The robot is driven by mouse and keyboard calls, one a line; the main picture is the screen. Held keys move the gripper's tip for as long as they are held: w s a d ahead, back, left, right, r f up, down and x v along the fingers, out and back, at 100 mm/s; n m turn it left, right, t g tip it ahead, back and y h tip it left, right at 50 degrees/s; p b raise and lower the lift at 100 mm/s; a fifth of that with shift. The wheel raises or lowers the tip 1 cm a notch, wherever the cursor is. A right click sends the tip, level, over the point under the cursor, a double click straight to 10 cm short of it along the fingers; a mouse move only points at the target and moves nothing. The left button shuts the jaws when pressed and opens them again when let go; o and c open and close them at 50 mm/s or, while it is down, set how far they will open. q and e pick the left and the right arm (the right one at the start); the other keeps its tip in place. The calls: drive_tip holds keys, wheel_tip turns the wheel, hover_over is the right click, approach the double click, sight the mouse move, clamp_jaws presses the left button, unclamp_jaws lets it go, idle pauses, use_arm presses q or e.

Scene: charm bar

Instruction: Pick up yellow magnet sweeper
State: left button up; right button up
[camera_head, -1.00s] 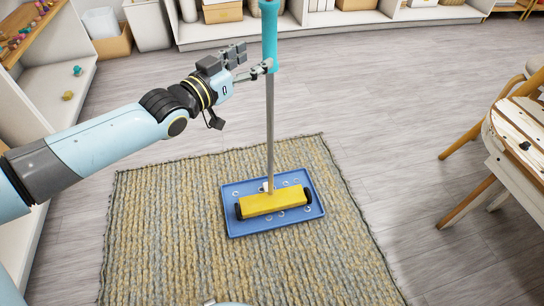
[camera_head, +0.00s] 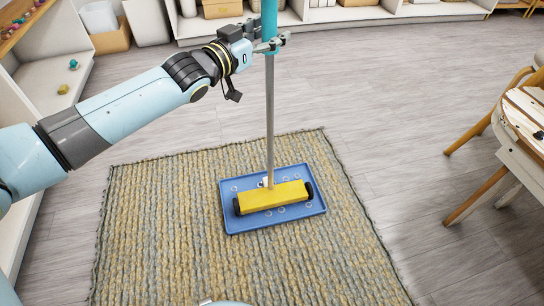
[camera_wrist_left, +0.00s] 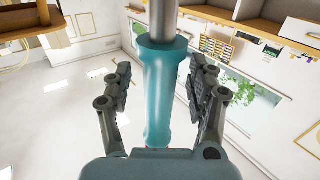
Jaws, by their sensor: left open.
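The yellow magnet sweeper (camera_head: 272,196) stands upright in a blue tray (camera_head: 240,226) on the rug. Its thin grey pole rises to a teal grip (camera_head: 269,22) at the top edge of the head view. My left gripper (camera_head: 276,45) is at the lower part of the teal grip. In the left wrist view the teal grip (camera_wrist_left: 162,95) lies between the two open fingers of my left gripper (camera_wrist_left: 162,88), with a gap on each side. My right gripper is not in view.
Several small metal rings lie in the tray around the sweeper head. A woven rug (camera_head: 160,235) lies under the tray. A wooden table and chair (camera_head: 515,130) stand at the right, and white shelves (camera_head: 340,20) line the back. Grey floor is clear between them.

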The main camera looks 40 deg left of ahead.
use_arm(q)
drive_tip(key=shift+w, duration=0.1)
drive_tip(key=shift+c, duration=0.3)
clamp_jaws()
drive_tip(key=shift+r, duration=0.2)
